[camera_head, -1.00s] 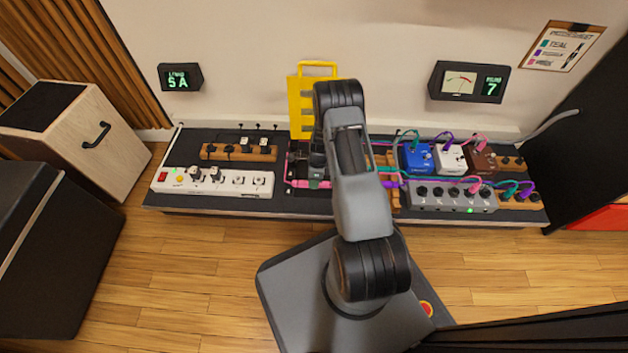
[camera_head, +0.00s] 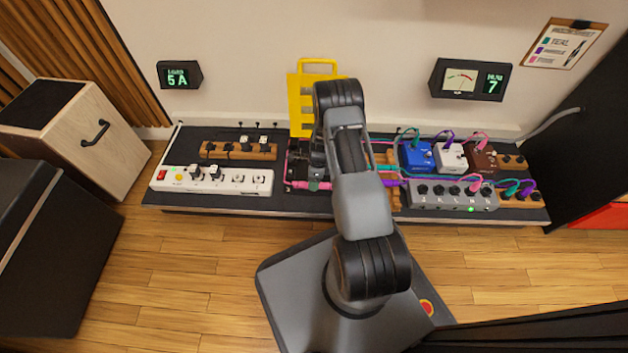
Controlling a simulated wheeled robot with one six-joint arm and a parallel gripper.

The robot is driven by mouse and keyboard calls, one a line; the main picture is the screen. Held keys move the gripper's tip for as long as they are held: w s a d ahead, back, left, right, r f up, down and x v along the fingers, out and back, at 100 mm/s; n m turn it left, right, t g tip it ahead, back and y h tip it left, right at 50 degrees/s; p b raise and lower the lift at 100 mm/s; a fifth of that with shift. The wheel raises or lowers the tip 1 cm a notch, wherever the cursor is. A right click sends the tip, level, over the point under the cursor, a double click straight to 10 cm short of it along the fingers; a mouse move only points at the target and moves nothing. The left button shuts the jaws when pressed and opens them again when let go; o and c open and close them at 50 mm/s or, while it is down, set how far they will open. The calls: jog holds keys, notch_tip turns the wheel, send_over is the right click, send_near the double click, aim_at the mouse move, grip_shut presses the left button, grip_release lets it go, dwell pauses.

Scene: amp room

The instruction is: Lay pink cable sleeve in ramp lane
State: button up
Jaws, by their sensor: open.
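The cable ramp (camera_head: 290,174) is a dark channelled base at the middle of the bench, with its yellow lid (camera_head: 302,104) standing open behind it. A pink cable runs along the ramp's left side. A pink sleeve-like piece (camera_head: 299,185) lies at the ramp's front edge, with a small teal-green piece beside it. I cannot tell whether the pink piece sits inside a lane. My gripper (camera_head: 316,177) is open, low over the ramp close to the pink piece. My arm hides the ramp's right part and much of the gripper.
A white power strip (camera_head: 212,180) and a wooden plug rack (camera_head: 238,151) stand on the left. Blue, white and brown pedals (camera_head: 450,158) stand on the right behind a grey power unit (camera_head: 450,195). Teal, purple and pink cables run between them and the ramp.

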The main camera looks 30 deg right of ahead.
jog(key=p+v, duration=0.6)
jog(key=v, duration=0.8)
jog(key=shift+f, duration=0.15)
